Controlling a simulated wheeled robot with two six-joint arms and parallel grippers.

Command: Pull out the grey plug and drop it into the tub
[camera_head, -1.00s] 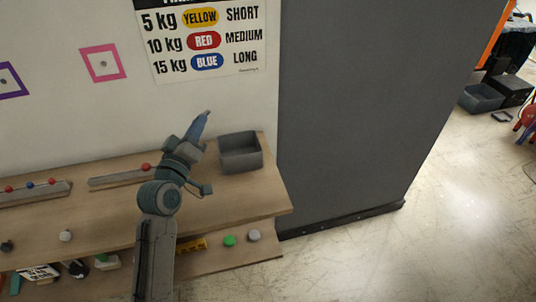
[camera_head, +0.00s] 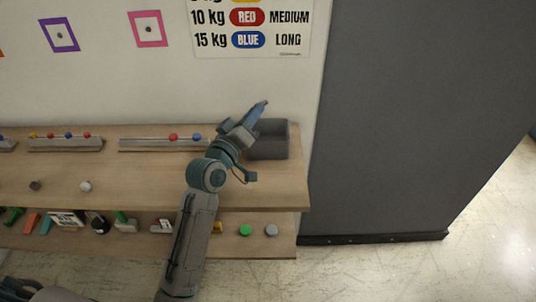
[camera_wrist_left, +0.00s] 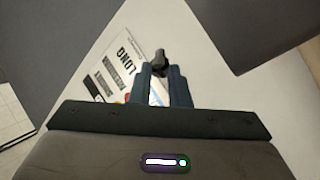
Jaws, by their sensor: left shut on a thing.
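The grey plug (camera_wrist_left: 159,62) shows in the left wrist view, between the blue-grey fingertips of my left gripper (camera_wrist_left: 160,73). The gripper is shut on it. In the head view my left gripper (camera_head: 259,109) is raised above the back left part of the dark grey tub (camera_head: 270,149), pointing up and right; the plug is hard to make out there. The tub stands at the right end of the wooden upper shelf, against the wall, partly covered by the gripper.
Purple (camera_head: 59,35) and pink (camera_head: 148,29) frames with dark centres are on the wall, beside a printed poster (camera_head: 250,44). Bead rails (camera_head: 165,145) lie on the upper shelf (camera_head: 130,190). Small items fill the lower shelf. A dark grey panel (camera_head: 400,120) stands at right.

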